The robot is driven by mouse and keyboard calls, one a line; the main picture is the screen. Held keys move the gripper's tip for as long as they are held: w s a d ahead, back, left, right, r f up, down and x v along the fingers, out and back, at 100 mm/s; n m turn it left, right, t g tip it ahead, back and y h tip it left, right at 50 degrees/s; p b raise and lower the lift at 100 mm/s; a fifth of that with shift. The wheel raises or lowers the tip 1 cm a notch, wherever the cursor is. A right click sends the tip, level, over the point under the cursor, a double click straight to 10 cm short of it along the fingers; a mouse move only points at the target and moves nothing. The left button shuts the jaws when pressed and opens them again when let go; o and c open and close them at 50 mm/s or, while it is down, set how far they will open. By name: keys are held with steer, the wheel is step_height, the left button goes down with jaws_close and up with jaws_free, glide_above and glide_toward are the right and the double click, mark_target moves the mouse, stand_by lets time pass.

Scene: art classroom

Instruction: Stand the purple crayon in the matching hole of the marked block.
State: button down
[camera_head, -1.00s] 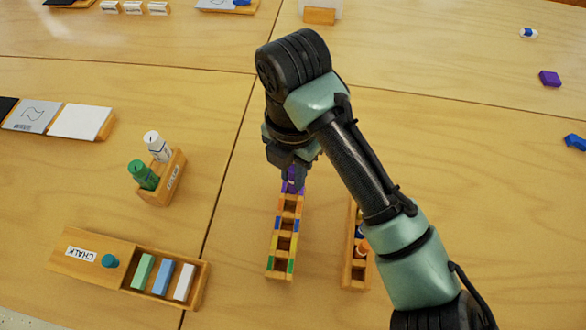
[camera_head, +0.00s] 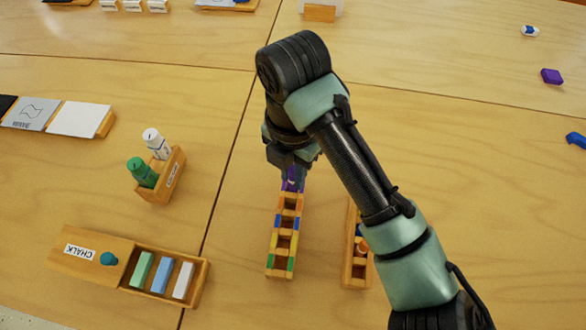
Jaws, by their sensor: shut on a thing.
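The marked block (camera_head: 270,271) is a long wooden block with a row of square holes edged in colours. Purple, orange, blue, yellow and green marks run from its far end to its near end. My gripper (camera_head: 291,178) is over the far, purple-marked end, pointing down. It is shut on the purple crayon (camera_head: 291,184), of which only a small part shows below the fingers. The crayon is at the purple hole; how deep it sits is hidden by the gripper. The other holes in view look empty.
A second wooden block (camera_head: 356,283) with an orange item stands right, partly behind my arm. Purple (camera_head: 551,76) and blue (camera_head: 576,140) pieces lie far right.

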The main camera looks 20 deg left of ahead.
steer(key=shift+f, duration=0.3)
stand_by(0.6)
steer(key=c, duration=0.7)
jaws_free()
steer(key=shift+o, duration=1.1)
steer(key=shift+r+p, duration=2.6)
steer(key=shift+r, duration=0.4)
